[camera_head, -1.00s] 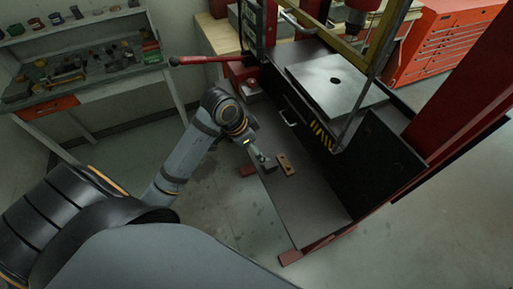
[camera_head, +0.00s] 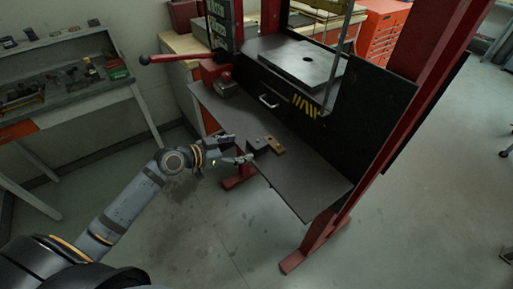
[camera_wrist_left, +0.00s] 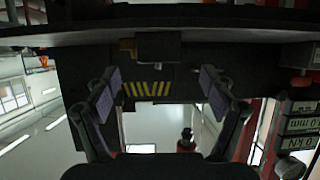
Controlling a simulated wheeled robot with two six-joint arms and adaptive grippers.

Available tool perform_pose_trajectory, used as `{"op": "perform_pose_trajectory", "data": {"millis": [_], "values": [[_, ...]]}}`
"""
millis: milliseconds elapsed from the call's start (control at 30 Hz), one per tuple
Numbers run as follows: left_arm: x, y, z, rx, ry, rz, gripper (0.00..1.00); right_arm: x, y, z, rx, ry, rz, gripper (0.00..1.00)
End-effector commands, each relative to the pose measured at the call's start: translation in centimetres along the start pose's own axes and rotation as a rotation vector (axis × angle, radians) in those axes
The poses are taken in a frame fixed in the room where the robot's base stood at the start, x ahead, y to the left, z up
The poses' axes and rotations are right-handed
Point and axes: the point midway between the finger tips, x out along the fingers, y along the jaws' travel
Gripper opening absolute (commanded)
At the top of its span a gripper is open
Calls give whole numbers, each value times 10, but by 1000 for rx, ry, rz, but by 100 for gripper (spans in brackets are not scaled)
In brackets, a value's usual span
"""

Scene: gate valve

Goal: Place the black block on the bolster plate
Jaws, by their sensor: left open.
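The black block (camera_head: 258,145) lies on the dark lower shelf of the press, near its left edge. The bolster plate (camera_head: 310,68) is the grey metal plate with a round hole, higher up inside the press frame; its top is bare. My left gripper (camera_head: 239,148) is open and empty, just left of the black block, fingers pointing toward it. In the left wrist view, which looks upside down, the black block (camera_wrist_left: 158,46) shows ahead between the two spread fingers (camera_wrist_left: 160,78) and apart from them. My right gripper is not in view.
A brown block (camera_head: 275,145) with a hole lies right beside the black block. A red lever (camera_head: 170,58) sticks out left of the press. Red uprights (camera_head: 395,110) stand at the right. The shelf's front right part (camera_head: 305,180) is clear.

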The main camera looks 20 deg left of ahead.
Motion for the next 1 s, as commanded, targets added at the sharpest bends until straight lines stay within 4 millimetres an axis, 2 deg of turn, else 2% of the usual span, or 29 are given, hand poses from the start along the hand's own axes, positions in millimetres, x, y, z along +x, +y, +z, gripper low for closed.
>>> {"op": "perform_pose_trajectory", "data": {"millis": [67, 200, 333, 467, 667, 800, 1000], "values": [[11, 0, -3, -6, 7, -1, 83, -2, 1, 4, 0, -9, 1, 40], [26, 0, -1, -3, 2, 1, 83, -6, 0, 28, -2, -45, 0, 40], [31, 1, -1, 0, -1, 2, 83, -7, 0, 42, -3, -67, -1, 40], [33, 1, -1, -2, -1, 2, 83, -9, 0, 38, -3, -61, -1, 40], [62, 1, -4, -7, 3, 4, 83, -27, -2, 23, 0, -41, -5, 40], [80, 1, 0, -3, -1, 3, 83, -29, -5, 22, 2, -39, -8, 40], [83, 1, 2, 1, -2, 3, 83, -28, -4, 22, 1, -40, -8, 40]]}}
